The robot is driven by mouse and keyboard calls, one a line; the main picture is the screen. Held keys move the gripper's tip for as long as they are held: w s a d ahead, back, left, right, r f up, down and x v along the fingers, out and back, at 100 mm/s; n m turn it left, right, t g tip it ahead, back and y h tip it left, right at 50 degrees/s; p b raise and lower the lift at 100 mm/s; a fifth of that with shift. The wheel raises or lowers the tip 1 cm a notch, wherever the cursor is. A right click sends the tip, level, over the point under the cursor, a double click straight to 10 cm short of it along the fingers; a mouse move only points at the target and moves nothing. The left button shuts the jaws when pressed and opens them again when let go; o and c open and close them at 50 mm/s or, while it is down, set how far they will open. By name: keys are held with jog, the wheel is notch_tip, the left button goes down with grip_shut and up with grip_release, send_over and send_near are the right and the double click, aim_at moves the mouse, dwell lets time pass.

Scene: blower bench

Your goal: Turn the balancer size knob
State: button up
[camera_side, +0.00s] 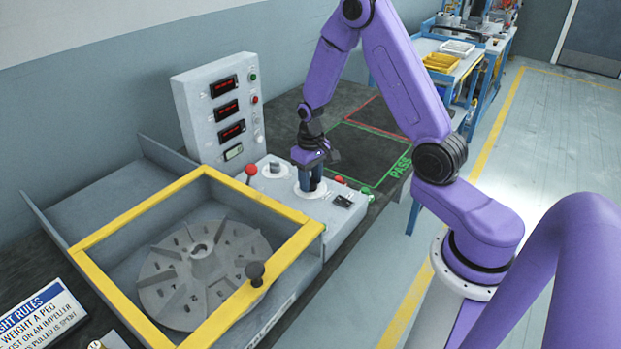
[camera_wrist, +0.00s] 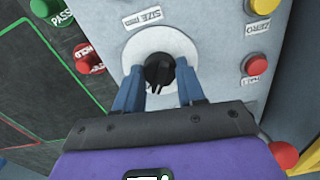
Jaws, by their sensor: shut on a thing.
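The size knob is a black knob (camera_wrist: 159,72) on a round white dial plate (camera_wrist: 130,55), with a "SIZE" label (camera_wrist: 141,18) beside it in the wrist view. My gripper (camera_wrist: 160,85) has its two blue fingers on either side of the knob and is shut on it. In the side view my gripper (camera_side: 311,184) points down onto the white control panel (camera_side: 333,213). There the fingers hide the knob, and part of its white dial plate (camera_side: 306,194) shows around them.
The yellow-framed guard (camera_side: 130,215) surrounds a grey impeller (camera_side: 205,275). An upright display panel (camera_side: 215,110) stands behind. Red and green buttons (camera_wrist: 89,58) (camera_wrist: 48,8) are near the fingers.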

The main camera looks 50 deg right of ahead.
aim_at(311, 179)
jog(key=shift+m, duration=0.6)
jog(key=o, duration=1)
jog(key=shift+o, duration=0.2)
notch_tip(311, 179, up, 18)
jog(key=shift+f, duration=0.25)
